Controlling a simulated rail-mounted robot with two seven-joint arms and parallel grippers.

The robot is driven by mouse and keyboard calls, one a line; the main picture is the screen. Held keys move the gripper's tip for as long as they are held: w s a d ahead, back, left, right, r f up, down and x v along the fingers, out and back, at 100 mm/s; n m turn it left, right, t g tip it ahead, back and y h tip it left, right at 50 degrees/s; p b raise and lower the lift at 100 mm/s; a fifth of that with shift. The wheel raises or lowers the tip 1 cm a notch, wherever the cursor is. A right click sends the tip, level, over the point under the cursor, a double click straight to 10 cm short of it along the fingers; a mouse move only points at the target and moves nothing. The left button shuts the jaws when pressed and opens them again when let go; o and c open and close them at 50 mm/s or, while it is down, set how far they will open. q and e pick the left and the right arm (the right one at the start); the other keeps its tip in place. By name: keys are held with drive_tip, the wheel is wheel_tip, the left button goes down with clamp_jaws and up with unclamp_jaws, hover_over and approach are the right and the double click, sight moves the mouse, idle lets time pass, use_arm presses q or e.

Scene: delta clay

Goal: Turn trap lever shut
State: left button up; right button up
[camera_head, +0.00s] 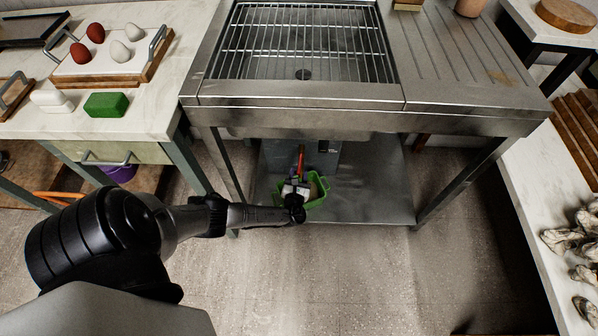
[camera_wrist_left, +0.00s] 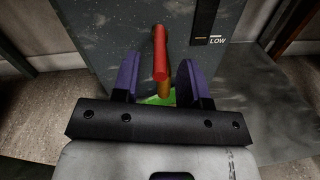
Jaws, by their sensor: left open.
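The trap lever (camera_head: 301,156) is a red and orange bar on a grey box (camera_head: 326,150) under the sink. In the left wrist view the lever (camera_wrist_left: 160,55) shows its red end pointing up toward the camera, in front of the grey box (camera_wrist_left: 120,40) marked "LOW". My left gripper (camera_head: 298,177) reaches in under the sink. In the left wrist view its purple fingers (camera_wrist_left: 160,82) are open, one on each side of the lever; I cannot tell whether they touch it. My right gripper is in neither view.
A green bin (camera_head: 319,190) stands on the lower metal shelf (camera_head: 375,190), partly hidden by my left gripper. The steel sink (camera_head: 300,97) with its wire rack is overhead. Table legs stand on both sides. The shelf's right part is clear.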

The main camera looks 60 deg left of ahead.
sight(300, 163)
use_arm(q)
drive_tip(key=shift+b+x, duration=0.45)
drive_tip(key=shift+x, duration=0.95)
clamp_jaws()
